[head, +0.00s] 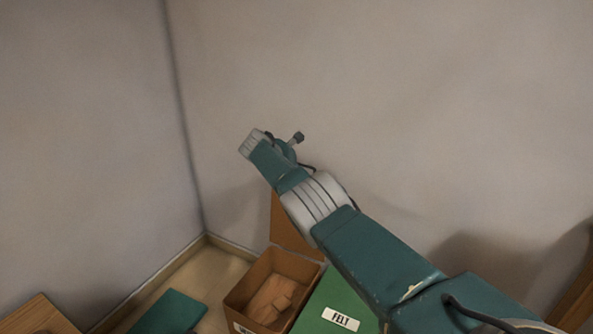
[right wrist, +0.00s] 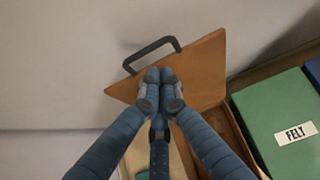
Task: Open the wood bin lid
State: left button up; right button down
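The wood bin (head: 240,292) is an orange-brown box at the bottom of the head view, with wood pieces (head: 270,299) inside. Its lid (head: 287,228) stands raised at the back of the bin, partly hidden by my right arm. In the right wrist view the lid (right wrist: 203,72) shows broadly, with a dark handle (right wrist: 152,50) on its upper edge. My right gripper (right wrist: 160,74) has its fingers together in front of the lid, just below the handle in the picture. Nothing shows between them; whether they touch the lid is unclear. My left gripper is out of view.
A green box (head: 308,316) labelled FELT stands right of the bin; it also shows in the right wrist view (right wrist: 268,110). A teal object (head: 168,313) lies left of the bin, near a wooden surface (head: 40,318). Walls meet in a corner behind.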

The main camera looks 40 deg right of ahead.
jog(key=v, duration=1.2)
